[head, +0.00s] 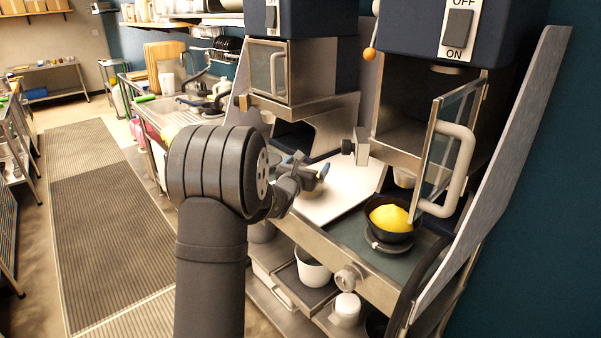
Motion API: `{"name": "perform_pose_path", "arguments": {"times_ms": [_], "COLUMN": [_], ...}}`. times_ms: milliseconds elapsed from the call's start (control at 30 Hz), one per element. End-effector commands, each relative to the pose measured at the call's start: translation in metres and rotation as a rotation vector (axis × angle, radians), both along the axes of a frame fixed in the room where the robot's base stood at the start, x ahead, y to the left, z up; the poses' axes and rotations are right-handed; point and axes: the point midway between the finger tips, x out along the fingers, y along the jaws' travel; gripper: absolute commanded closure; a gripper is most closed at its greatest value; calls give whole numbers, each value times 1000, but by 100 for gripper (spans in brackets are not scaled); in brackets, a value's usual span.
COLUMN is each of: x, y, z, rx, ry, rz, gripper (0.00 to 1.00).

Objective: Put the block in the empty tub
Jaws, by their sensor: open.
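My gripper (318,176) is open, in front of the left machine and over the left part of the white board. A small yellowish shape shows by its fingers, but I cannot tell what it is. I cannot make out a block for certain. A white open tub (313,272) stands on the pulled-out lower drawer, below and right of my gripper. Its inside shows only in part, with no contents visible. A black bowl (388,236) holding a yellow heap (391,218) sits on a round stand at the right, under the right machine.
The right machine's glass door (449,140) stands open beside the bowl. A white container (346,309) stands low, right of the drawer (288,284). A slanted grey panel (510,165) bounds the right. The white board (335,195) has clear surface. A sink (185,108) lies behind left.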

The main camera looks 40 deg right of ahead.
Motion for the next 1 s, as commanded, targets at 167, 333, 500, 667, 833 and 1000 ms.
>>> {"name": "perform_pose_path", "arguments": {"times_ms": [167, 333, 500, 667, 833, 1000], "x": [-9, -26, -44, -60, -72, -77], "y": [19, 52, 87, 119, 142, 152], "z": [1, 2, 2, 2, 2, 2], "rx": [-1, -2, -1, -2, -2, -3], "ry": [0, 0, -2, -2, -2, -1], "rz": [2, 2, 2, 2, 1, 1], "gripper": [0, 0, 0, 0, 0, 0]}}
